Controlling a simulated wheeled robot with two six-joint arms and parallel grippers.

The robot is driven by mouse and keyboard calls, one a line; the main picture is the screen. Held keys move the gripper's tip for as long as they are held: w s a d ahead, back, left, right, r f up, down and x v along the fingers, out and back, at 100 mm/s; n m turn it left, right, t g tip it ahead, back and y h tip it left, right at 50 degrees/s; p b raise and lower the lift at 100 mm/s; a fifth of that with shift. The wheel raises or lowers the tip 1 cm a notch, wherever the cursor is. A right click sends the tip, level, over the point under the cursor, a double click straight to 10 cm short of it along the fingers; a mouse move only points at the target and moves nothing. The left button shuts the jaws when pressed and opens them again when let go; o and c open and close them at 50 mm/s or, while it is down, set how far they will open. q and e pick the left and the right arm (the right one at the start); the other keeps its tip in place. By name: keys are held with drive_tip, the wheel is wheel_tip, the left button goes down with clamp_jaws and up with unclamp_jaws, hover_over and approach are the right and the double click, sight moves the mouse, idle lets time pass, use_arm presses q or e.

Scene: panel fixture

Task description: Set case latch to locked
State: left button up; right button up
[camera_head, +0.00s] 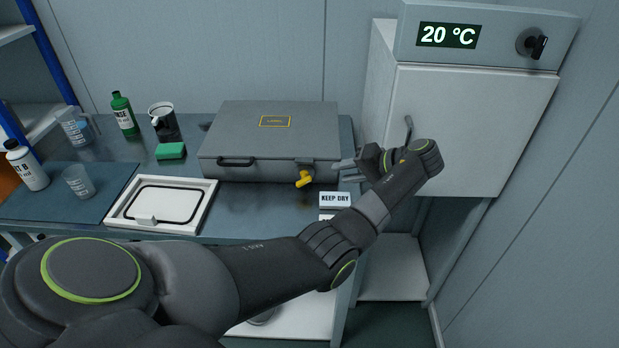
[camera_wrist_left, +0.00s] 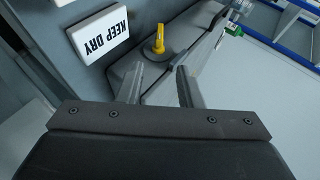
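The grey case (camera_head: 268,135) lies closed on the bench, with a dark handle and a yellow label. Its yellow latch (camera_head: 304,179) sits on the front face near the right corner. The latch also shows in the left wrist view (camera_wrist_left: 159,40), just beyond the fingertips. My left gripper (camera_head: 343,168) is right of the latch, apart from it. In the left wrist view its two fingers (camera_wrist_left: 158,76) are spread with nothing between them. My right gripper is not in view.
A KEEP DRY sign (camera_head: 334,199) stands at the bench's front right. A white framed tray (camera_head: 122,216) lies left of it. A green sponge (camera_head: 171,151), green bottle (camera_head: 124,115) and dark jug (camera_head: 164,122) stand left of the case. A white cabinet (camera_head: 468,125) is at right.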

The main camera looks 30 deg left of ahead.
sight(311, 178)
use_arm(q)
drive_tip(key=x, duration=0.4)
drive_tip(key=shift+a, duration=0.15)
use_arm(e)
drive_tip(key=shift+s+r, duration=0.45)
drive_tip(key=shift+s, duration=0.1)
use_arm(q)
drive_tip(key=p+x, duration=0.1)
drive_tip(key=x, duration=0.6)
drive_tip(key=shift+a+f, duration=0.2)
drive_tip(key=shift+a, duration=0.05)
drive_tip(key=shift+a+f, duration=0.4)
drive_tip(key=shift+a, duration=0.15)
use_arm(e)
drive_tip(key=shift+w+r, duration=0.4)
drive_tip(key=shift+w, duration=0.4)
use_arm(q)
clamp_jaws()
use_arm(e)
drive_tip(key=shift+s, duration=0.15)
